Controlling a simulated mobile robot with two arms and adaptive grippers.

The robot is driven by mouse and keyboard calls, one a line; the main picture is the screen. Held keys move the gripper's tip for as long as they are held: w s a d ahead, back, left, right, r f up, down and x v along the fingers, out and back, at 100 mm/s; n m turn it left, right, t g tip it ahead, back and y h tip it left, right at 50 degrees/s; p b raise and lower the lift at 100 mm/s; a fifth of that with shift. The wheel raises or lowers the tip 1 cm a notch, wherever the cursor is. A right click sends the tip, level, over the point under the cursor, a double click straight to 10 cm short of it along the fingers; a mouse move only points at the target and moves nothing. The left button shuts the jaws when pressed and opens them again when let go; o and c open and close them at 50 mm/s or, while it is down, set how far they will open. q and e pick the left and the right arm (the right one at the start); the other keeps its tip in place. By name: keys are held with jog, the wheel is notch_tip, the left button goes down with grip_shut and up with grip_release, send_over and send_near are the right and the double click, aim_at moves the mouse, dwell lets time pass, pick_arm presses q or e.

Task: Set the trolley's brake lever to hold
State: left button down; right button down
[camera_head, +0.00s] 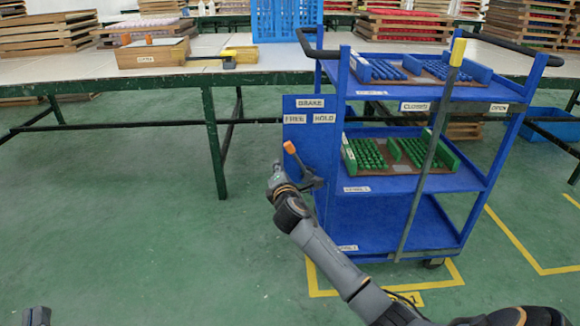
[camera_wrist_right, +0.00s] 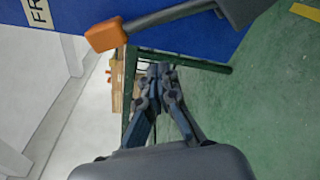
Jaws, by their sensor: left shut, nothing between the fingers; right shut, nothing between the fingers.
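The blue trolley (camera_head: 400,187) stands right of centre in the head view. Its side panel (camera_head: 298,138) carries the labels BRAKE, FREE and HOLD. The brake lever is dark with an orange tip (camera_head: 290,147) and leans up and left, toward the FREE side. In the right wrist view the orange tip (camera_wrist_right: 106,35) is close above the fingers. My right gripper (camera_head: 277,170) is shut and empty, just left of the lever and below the tip; its fingers (camera_wrist_right: 158,72) show a gap to it. My left gripper (camera_head: 37,316) is shut at the bottom left edge, mostly cut off.
An upright bar with a yellow handle (camera_head: 458,52) crosses the trolley's front. Green (camera_head: 445,150) and blue (camera_head: 478,70) racks sit on its shelves. A long table (camera_head: 80,72) with a wooden box (camera_head: 152,54) stands behind. The floor (camera_head: 120,220) at left is clear.

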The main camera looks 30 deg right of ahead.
jog(key=d+r, duration=0.1)
jog(key=s+d, duration=0.1)
jog(key=shift+s+d+r, duration=0.3)
jog(key=shift+r, duration=0.1)
pick_arm(q)
jog(key=shift+s+r+t, duration=0.4)
jog(key=shift+r+t, duration=0.2)
jog(key=shift+r, duration=0.2)
pick_arm(e)
jog(key=shift+s+d+r, duration=0.1)
